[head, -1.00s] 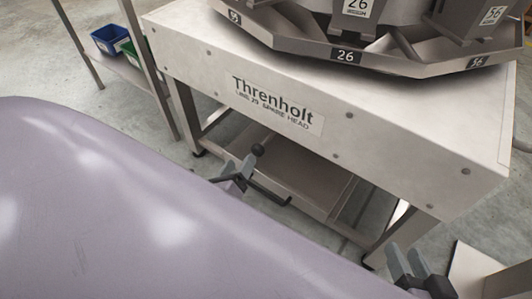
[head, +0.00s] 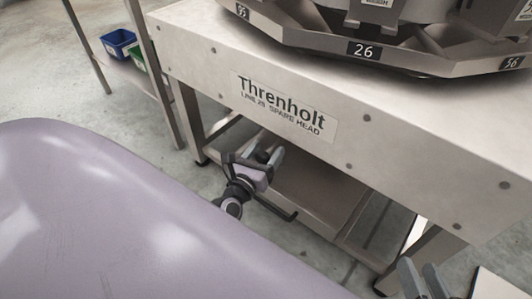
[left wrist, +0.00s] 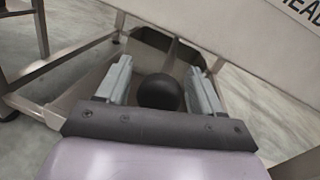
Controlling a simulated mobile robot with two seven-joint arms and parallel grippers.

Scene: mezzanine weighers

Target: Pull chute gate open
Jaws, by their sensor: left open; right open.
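A round black knob (head: 262,157) shows under the front panel of the Threnholt stand. In the left wrist view the black knob (left wrist: 159,92) lies between the two finger lines. My left gripper (head: 253,160) is open around the knob's position; I cannot tell whether either finger touches it. A dark bar (head: 277,209) shows below the gripper, beside a metal chute-like tray (head: 310,190). Which part is the gate is not clear, as my gripper hides some of it. My right gripper (head: 422,277) is open and empty at the bottom right.
The stand's front panel (head: 210,70) overhangs the space around my left gripper. A stand leg (head: 187,115) is to the left and another (head: 425,253) to the right. Blue (head: 118,43) and green (head: 136,56) bins sit on a shelf at upper left.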

